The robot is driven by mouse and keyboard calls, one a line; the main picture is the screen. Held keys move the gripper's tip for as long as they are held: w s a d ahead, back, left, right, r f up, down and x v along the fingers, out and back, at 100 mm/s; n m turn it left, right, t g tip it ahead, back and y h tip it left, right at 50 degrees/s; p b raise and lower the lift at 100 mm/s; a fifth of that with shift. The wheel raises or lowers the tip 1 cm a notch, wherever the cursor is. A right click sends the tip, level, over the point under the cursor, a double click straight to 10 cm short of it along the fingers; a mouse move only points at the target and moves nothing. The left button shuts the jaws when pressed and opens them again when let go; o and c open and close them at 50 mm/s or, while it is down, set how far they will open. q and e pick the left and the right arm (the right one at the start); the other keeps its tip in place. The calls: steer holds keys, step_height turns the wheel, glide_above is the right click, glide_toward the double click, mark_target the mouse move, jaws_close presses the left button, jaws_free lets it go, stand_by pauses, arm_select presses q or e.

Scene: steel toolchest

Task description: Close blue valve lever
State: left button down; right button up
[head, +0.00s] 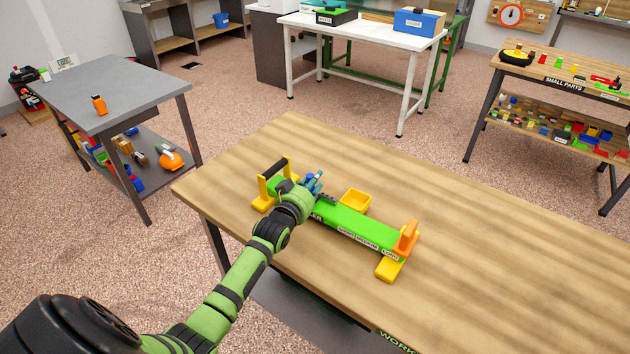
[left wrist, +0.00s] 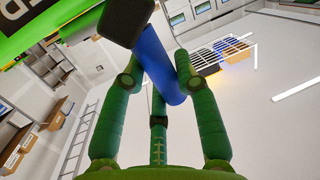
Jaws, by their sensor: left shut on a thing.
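A bright green rack (head: 350,228) with white labels and yellow feet stands on the wooden workbench. My left gripper (head: 313,186) is over the rack's left part, its fingers pointing away from me. In the left wrist view a blue cylindrical bar (left wrist: 158,62), which looks like the blue lever, lies slanted between the fingers, and the gripper is shut on it. Its upper end meets a dark block (left wrist: 125,20). In the head view the hand and fingers hide most of the blue part and its mount. My right gripper is not in view.
A yellow and black handle (head: 274,170) stands at the rack's left end and an orange lever (head: 406,238) at its right end. The workbench (head: 500,260) is clear to the right.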

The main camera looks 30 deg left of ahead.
arm_select(q)
steer(key=a+n, duration=0.1)
steer(key=n+h, duration=0.1)
steer(key=shift+w+a+f+n, duration=0.1)
steer(key=shift+a+n, duration=0.25)
steer(key=shift+n, duration=0.05)
steer(key=shift+a+f+n+g+h, duration=0.2)
steer(key=shift+a+n+g+h, duration=0.15)
steer(key=shift+n, duration=0.45)
steer(key=c, duration=0.9)
jaws_free()
steer(key=shift+a, duration=0.1)
steer(key=v, duration=1.2)
